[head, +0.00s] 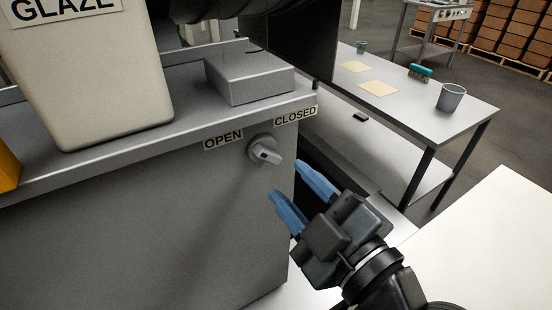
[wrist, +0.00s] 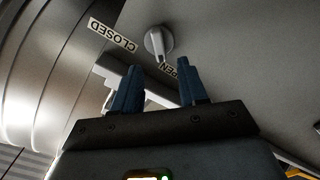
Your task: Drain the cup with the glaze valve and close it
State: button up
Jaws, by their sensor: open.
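The glaze valve is a round grey knob (head: 265,150) with a raised handle on the front panel, between an OPEN label (head: 223,139) and a CLOSED label (head: 295,116). The wrist view also shows the knob (wrist: 158,42), just beyond the fingertips. I cannot tell which label its handle marks. My gripper (head: 296,196) has blue fingers and is open and empty. It is below and right of the knob in the head view, apart from it. A cream container (head: 95,85) labelled GLAZE stands on the machine's top; its inside is hidden.
A grey box (head: 248,78) sits on the machine's top. A side table (head: 415,118) at right holds a grey cup (head: 451,97), a teal brush (head: 420,72), pale sheets (head: 378,88) and a small cup (head: 361,47). A white surface (head: 490,230) lies at lower right.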

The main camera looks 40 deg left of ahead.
aim_at(269, 158)
jog(key=p+x, duration=0.1)
jog(key=x, duration=0.5)
grip_shut()
dwell(0.3)
